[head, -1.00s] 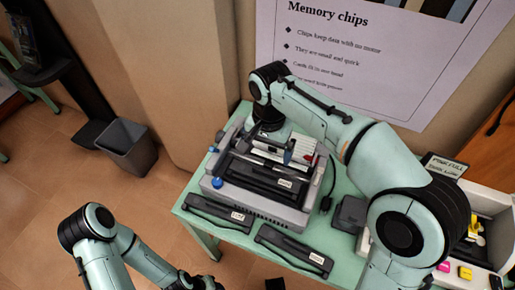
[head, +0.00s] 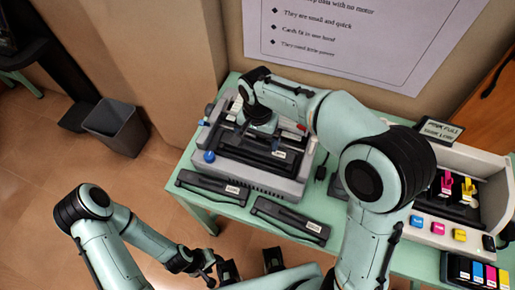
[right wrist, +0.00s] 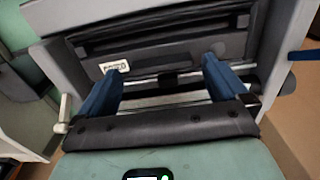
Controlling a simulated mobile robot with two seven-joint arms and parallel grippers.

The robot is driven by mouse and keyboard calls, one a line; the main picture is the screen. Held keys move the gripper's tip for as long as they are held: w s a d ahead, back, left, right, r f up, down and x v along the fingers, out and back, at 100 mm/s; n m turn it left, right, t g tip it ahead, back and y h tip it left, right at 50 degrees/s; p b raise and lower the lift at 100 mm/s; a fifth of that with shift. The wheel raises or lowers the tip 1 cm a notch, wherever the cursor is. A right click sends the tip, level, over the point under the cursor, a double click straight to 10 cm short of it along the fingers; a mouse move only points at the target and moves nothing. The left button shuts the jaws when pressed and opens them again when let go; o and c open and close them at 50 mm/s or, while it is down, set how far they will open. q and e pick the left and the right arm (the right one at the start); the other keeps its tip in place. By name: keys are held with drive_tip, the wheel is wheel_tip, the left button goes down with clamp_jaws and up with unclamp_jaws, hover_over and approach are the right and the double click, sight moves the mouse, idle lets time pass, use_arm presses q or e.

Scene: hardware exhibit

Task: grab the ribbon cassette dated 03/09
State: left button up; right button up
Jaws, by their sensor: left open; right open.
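Black ribbon cassettes with small white labels are in the head view; I cannot read a date on any label. One cassette (head: 258,158) sits inside the grey printer (head: 275,184). Two more lie on the table in front of it, a left one (head: 205,184) and a right one (head: 283,217). My right gripper (right wrist: 160,85) is open, with blue fingers apart above the printer. The labelled cassette in the printer (right wrist: 165,45) shows beyond the fingers in the right wrist view. My left gripper (head: 250,266) is open and empty at the bottom, clear of the cassettes.
The green table (head: 232,211) stands against a wall with a poster (head: 350,40). A light-coloured unit (head: 400,228) with coloured cartridges stands at the right, partly behind my right arm. A grey bin (head: 115,127) is on the floor at left.

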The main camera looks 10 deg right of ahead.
wheel_tip(320, 180, down, 2)
drive_tip(key=shift+f, duration=0.1)
drive_tip(key=c, duration=0.9)
drive_tip(key=shift+r, duration=0.2)
